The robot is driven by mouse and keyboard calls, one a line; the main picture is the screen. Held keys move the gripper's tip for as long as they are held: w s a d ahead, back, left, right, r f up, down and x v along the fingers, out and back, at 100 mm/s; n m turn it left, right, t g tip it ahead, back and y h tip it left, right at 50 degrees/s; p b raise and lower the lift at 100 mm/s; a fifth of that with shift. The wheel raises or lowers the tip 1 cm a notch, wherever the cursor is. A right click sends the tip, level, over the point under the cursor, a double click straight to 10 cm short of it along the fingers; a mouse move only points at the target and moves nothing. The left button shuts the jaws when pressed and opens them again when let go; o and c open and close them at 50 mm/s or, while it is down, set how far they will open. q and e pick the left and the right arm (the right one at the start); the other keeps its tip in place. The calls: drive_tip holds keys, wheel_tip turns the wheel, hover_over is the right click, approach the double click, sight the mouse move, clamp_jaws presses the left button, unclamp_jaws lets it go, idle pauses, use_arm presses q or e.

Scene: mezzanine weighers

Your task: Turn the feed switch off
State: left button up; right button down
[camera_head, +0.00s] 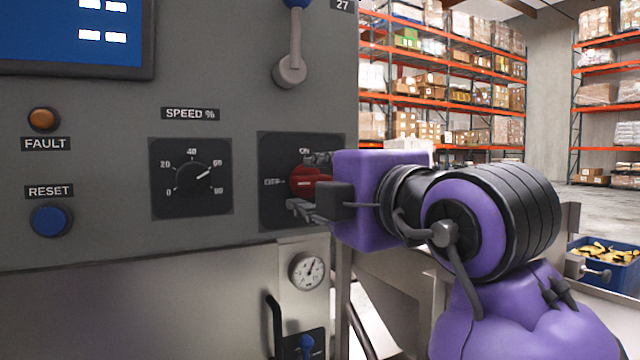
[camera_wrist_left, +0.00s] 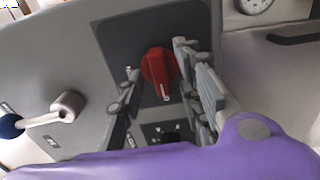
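The feed switch (camera_head: 306,181) is a red rotary knob on a dark square plate (camera_head: 275,206), with ON above it and OFF to its left. Its pointer end faces left, toward OFF. In the left wrist view the red knob (camera_wrist_left: 157,66) has its white mark at the lower end, on the OFF side. My left gripper (camera_head: 307,184) is at the plate with one finger above and one below the knob. In the wrist view the fingers (camera_wrist_left: 160,92) stand apart around it, with a visible gap on the left; contact on the right is unclear. My right gripper is not seen.
Left of the switch is the SPEED % dial (camera_head: 191,178). A blue-tipped lever (camera_head: 294,50) is above it and a gauge (camera_head: 307,271) below. The FAULT lamp (camera_head: 43,119) and blue RESET button (camera_head: 51,220) are farther left. A blue crate (camera_head: 612,282) stands at right.

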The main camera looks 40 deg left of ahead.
use_arm(q)
drive_tip(key=v, duration=1.2)
idle(0.4)
